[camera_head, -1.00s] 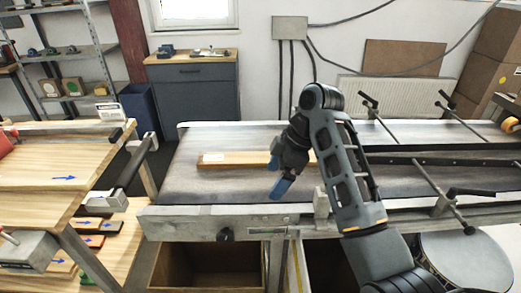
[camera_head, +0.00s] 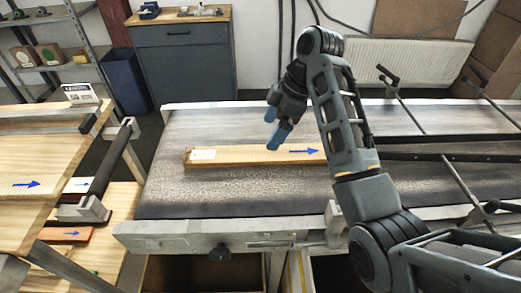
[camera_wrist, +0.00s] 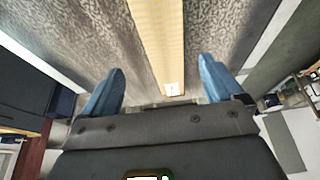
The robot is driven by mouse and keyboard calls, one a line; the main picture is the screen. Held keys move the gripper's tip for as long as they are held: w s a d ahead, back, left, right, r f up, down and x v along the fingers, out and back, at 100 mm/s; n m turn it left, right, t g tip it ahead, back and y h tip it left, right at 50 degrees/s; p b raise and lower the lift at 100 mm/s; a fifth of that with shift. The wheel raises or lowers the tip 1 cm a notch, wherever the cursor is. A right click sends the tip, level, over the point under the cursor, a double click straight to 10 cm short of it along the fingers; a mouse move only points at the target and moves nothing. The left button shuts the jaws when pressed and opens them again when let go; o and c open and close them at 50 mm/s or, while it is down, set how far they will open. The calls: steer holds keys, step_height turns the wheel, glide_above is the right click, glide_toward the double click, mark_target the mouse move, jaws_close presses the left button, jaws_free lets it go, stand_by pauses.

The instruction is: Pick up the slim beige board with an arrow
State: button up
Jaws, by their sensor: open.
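The slim beige board (camera_head: 240,155) lies flat on the dark conveyor belt. It has a blue arrow pointing right and a white label near its left end. My gripper (camera_head: 278,138) is over the board, its blue fingers pointing down, and hides a small part of its far edge. In the wrist view the board (camera_wrist: 160,45) runs away between the two blue fingers of my gripper (camera_wrist: 160,92). The fingers are wide apart, with nothing between their tips that they touch. I cannot tell the exact height above the board.
The belt (camera_head: 210,190) is bare around the board. Metal guide rods (camera_head: 445,158) stand over its right part. A wooden table (camera_head: 25,205) with another arrow-marked board is at the left. A grey cabinet (camera_head: 185,65) stands behind.

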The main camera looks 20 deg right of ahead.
mark_target(260, 153)
steer(key=shift+w+a+f, duration=0.15)
steer(key=shift+a+f, duration=0.2)
steer(key=shift+f, duration=0.3)
steer(key=shift+a+f+b, duration=0.1)
steer(key=shift+f+b, duration=0.25)
steer(key=shift+f, duration=0.2)
steer(key=shift+s+x, duration=0.2)
steer(key=shift+x, duration=1.05)
steer(key=shift+s+x, duration=0.2)
steer(key=shift+x, duration=1.05)
steer(key=shift+c, duration=0.4)
steer(key=c, duration=1.3)
steer(key=r, duration=0.6)
steer(key=shift+w+d+r, duration=0.1)
steer(key=shift+d+r, duration=0.1)
steer(key=shift+d, duration=0.05)
steer(key=shift+a+r+p, duration=0.15)
steer(key=shift+r+p, duration=0.3)
steer(key=shift+r, duration=1.3)
